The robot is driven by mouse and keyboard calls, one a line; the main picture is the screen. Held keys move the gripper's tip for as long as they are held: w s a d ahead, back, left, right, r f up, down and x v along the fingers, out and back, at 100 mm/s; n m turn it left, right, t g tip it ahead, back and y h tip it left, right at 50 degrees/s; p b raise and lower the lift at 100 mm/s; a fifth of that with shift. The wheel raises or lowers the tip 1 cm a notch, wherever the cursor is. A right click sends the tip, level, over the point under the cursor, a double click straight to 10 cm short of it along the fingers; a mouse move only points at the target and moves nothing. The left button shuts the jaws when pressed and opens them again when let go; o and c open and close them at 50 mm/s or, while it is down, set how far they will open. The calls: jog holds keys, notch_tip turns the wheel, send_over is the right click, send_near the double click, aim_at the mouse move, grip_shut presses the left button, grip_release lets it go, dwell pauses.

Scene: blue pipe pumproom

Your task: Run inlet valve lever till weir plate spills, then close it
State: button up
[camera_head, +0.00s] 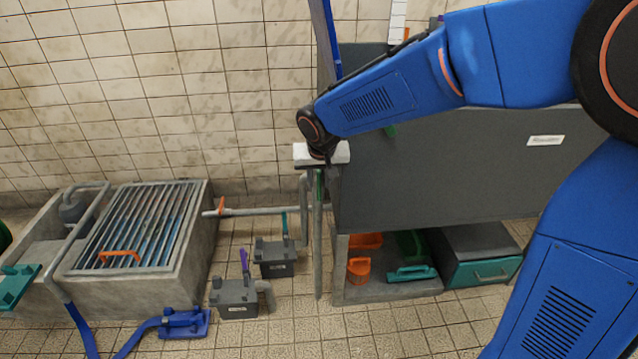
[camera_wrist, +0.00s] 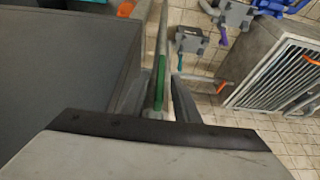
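My gripper (camera_head: 319,165) points down beside the grey cabinet. In the wrist view my gripper (camera_wrist: 160,88) is open, its two dark fingers on either side of a green lever (camera_wrist: 160,80) on a standing pipe, with gaps showing. That green lever (camera_head: 319,184) also shows just below my gripper in the head view. An orange lever (camera_head: 221,206) is on the horizontal pipe beside the concrete tank (camera_head: 190,262). The labels are too small to read, so I cannot tell which lever is the inlet valve. Blue water shows under the tank's grating; I cannot make out a weir plate.
Two grey boxes on the floor carry a purple lever (camera_head: 244,262) and a teal lever (camera_head: 285,223). The grey cabinet (camera_head: 440,180) stands close on the right, with orange and green items on its lower shelf. Blue hose (camera_head: 140,330) lies in front of the tank.

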jog(key=shift+w+f, duration=0.3)
jog(key=shift+f, duration=0.35)
jog(key=shift+c, duration=0.7)
grip_shut()
